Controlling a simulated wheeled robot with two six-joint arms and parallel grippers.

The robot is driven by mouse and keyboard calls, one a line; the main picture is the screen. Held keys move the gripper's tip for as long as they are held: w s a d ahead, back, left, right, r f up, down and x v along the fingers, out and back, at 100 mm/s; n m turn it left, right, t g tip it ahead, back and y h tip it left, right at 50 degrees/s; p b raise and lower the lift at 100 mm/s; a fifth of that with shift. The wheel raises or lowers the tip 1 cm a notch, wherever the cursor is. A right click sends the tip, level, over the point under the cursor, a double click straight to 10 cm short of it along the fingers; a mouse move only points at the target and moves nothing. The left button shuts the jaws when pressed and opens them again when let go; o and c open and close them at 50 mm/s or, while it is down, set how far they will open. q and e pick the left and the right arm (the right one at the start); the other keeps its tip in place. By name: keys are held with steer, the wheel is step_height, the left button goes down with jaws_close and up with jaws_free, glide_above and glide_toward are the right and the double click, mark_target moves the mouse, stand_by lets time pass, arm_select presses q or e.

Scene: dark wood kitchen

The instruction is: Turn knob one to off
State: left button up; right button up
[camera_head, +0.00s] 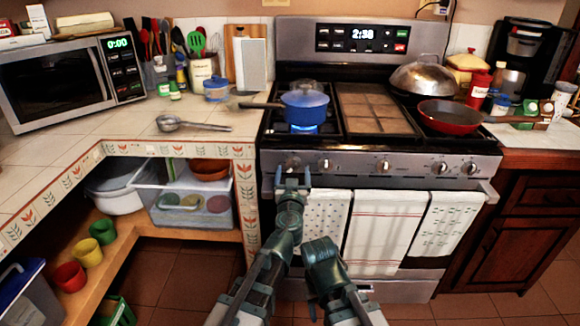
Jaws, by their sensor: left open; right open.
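The stove (350,162) has a row of several knobs along its front panel. The leftmost knob (293,162) is partly framed by my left gripper (292,174), whose two fingers are spread and point at it. I cannot tell whether the fingers touch the knob. A second knob (325,165) is just to the right. A blue flame (304,129) burns under the blue pot (306,106) on the front left burner. My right gripper (322,250) is lower, in front of the oven towels, and holds nothing that I can see; its fingertips are hard to make out.
Towels (382,232) hang on the oven handle just below the knobs. The pot's handle (260,105) reaches left over the counter. A red pan (449,116) sits at the right. A ladle (190,125) lies on the tiled counter (120,128). Open shelves are at lower left.

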mark_target(294, 166)
arm_select(q)
steer(key=shift+w, duration=1.15)
steer(key=c, duration=1.4)
